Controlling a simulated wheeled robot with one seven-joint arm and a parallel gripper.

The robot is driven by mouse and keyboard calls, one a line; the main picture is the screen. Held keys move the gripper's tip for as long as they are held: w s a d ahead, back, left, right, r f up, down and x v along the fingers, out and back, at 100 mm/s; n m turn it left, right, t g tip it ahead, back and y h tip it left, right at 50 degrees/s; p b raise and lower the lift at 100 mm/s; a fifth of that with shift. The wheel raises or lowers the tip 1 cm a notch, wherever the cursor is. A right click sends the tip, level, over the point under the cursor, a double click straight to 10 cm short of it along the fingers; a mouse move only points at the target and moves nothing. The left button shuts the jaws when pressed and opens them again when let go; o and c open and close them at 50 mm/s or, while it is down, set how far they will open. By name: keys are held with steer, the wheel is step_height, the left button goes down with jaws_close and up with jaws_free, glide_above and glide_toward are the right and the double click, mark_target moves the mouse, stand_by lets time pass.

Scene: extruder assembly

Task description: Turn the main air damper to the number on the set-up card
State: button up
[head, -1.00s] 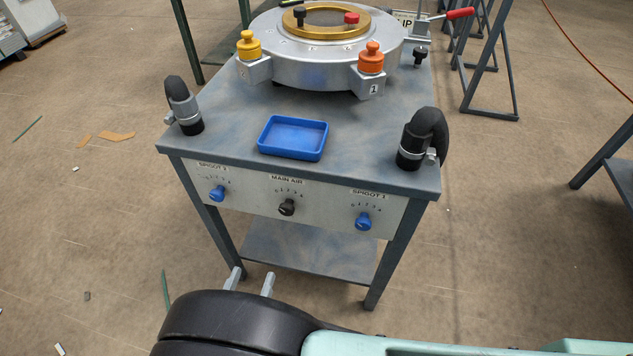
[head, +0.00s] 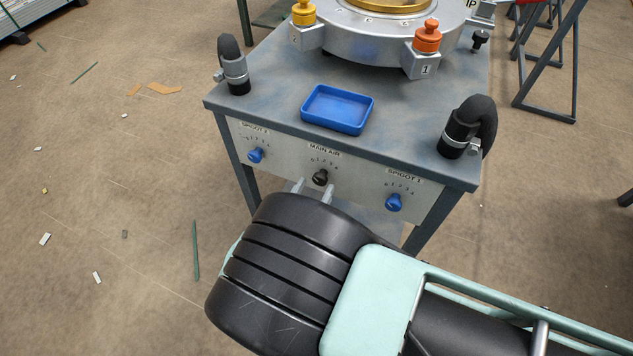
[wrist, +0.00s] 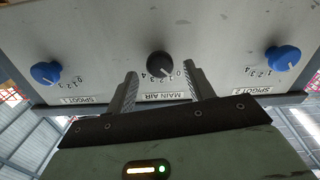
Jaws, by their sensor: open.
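The main air damper is a black knob (head: 320,177) in the middle of the grey front panel, under the MAIN AIR label (head: 324,151). In the wrist view the knob (wrist: 159,65) appears upside down, with a small number scale beside it. I cannot tell surely which number it points at. My gripper (head: 312,188) is open and empty just in front of the panel. In the wrist view its two fingers (wrist: 158,80) stand to either side of the knob, apart from it. No set-up card can be made out in these frames.
Blue spigot knobs flank it: left (head: 256,155) and right (head: 395,202). On the tabletop are an empty blue tray (head: 325,124), two black hose elbows (head: 232,65) (head: 466,125) and the silver extruder ring (head: 372,42). The floor at left has scattered scraps.

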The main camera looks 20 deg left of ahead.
steer(key=shift+w+d, duration=0.1)
steer(key=shift+w, duration=0.9)
steer(key=c, duration=1)
steer(key=shift+m, duration=0.3)
steer(key=m+b, duration=0.2)
steer(key=m, duration=0.1)
steer(key=shift+f, duration=0.15)
steer(key=shift+m+b, duration=1.1)
steer(key=shift+m, duration=1.4)
